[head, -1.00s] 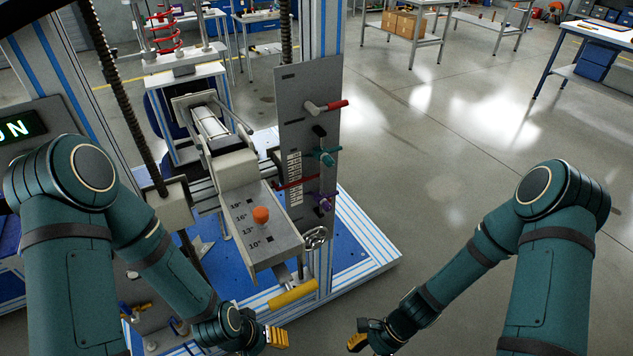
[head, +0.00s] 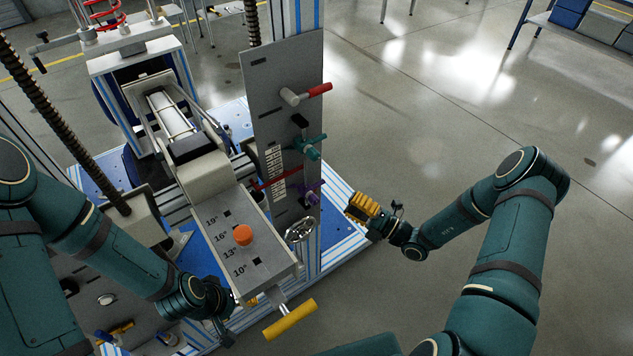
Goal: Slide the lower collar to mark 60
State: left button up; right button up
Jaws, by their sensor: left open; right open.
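A grey upright plate (head: 264,100) carries a teal collar with a handle (head: 309,147) and, below it, a purple collar (head: 309,194), the lower one. A white scale strip (head: 275,165) with marks too small to read runs beside them. A red pointer bar (head: 272,181) crosses the scale near the purple collar's height. My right gripper (head: 360,207) is open and empty, to the right of the purple collar and apart from it.
The angled block (head: 250,262) has degree markings and an orange knob (head: 242,235). A yellow handle (head: 290,320) juts out at its lower end. A red-tipped lever (head: 312,92) sticks out of the plate above the collars. Open floor lies to the right.

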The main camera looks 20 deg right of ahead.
aim_at(319, 183)
jog(key=x, duration=1.1)
jog(key=shift+w+f+b, duration=0.1)
jog(key=shift+b, duration=0.25)
grip_shut()
